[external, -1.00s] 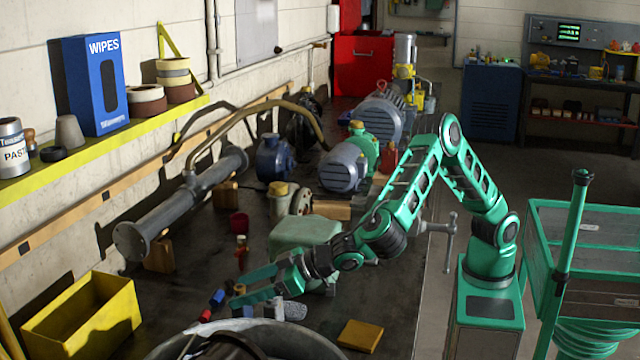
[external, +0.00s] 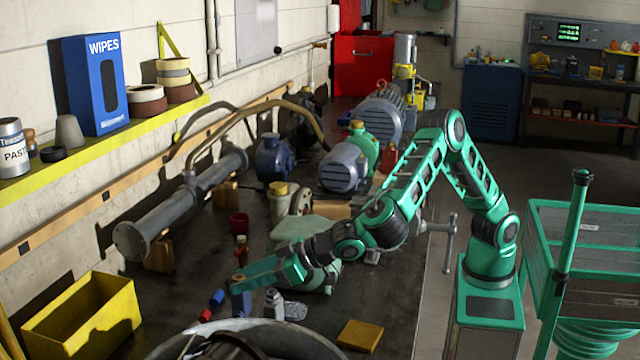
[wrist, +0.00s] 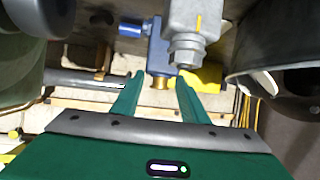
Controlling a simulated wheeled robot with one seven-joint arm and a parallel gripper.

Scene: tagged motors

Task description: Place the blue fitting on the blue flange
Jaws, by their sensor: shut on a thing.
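The blue fitting (wrist: 158,48) is a tee-like piece with a side branch and a brass-coloured end, seen between my fingers in the wrist view. In the external view the blue fitting (external: 241,303) shows under my fingertips, low over the near part of the bench. My gripper (external: 236,287) is shut on it; the gripper also shows in the wrist view (wrist: 157,78). I cannot make out for certain which part is the blue flange. A blue pump body (external: 274,158) stands farther back on the bench.
A grey fitting with a yellow mark (wrist: 193,25) stands close beside the held piece. A large round metal housing (external: 290,340) is just in front. A yellow bin (external: 85,315) stands left, a yellow block (external: 360,334) right, and a small red piece (external: 205,315) lies nearby.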

